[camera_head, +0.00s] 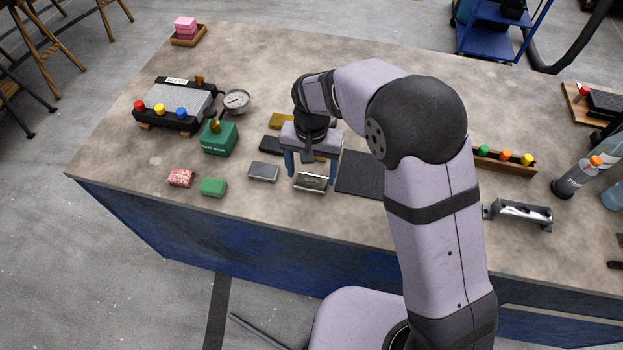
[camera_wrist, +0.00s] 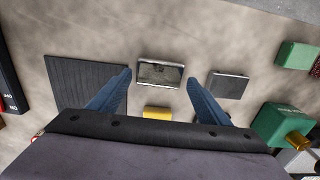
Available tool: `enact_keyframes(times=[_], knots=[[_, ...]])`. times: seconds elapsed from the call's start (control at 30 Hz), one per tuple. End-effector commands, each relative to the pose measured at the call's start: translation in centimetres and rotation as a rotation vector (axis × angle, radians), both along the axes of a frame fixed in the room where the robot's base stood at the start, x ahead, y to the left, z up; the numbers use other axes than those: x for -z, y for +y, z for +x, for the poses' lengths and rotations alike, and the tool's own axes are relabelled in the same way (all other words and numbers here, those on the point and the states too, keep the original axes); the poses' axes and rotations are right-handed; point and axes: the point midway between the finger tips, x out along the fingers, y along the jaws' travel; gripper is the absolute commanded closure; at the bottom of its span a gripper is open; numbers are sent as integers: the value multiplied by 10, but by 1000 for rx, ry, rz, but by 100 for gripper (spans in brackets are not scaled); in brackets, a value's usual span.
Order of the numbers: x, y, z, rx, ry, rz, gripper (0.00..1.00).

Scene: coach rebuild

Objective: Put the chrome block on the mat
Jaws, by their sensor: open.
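The chrome block (camera_head: 311,182) is a small shiny block lying on the worktop near its front edge. In the wrist view it (camera_wrist: 160,74) lies just beyond the fingertips, in line with the gap between them. The mat (camera_head: 358,176) is a flat dark rectangle on the worktop just right of the block, partly hidden by my arm. It is on the left in the wrist view (camera_wrist: 86,82) and bare where visible. My gripper (camera_head: 312,170) is open and empty, pointing down, with its blue fingers spread over the block. The exact height above it is unclear.
A grey block (camera_head: 263,171) lies close left of the chrome block. Green (camera_head: 213,186) and red-white blocks (camera_head: 181,177) lie farther left. A dark green box (camera_head: 219,138), dial gauge (camera_head: 236,101) and dark and brass pieces (camera_head: 282,121) stand behind. A metal bracket (camera_head: 518,213) lies right.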

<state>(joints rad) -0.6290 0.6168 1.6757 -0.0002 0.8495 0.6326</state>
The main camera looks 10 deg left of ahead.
Motion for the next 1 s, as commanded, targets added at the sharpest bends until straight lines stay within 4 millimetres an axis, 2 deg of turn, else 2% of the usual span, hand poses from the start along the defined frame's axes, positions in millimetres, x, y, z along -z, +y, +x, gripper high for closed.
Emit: enact_keyframes(times=[0.23,0.5,0.57,0.63,0.7,1.0], knots=[[24,-1,-1,0,2,-1,29],[27,0,0,0,0,0,29],[27,0,0,0,0,0,41],[27,0,0,0,0,0,58],[26,0,0,0,-1,1,66],[23,0,1,0,-2,2,66]])
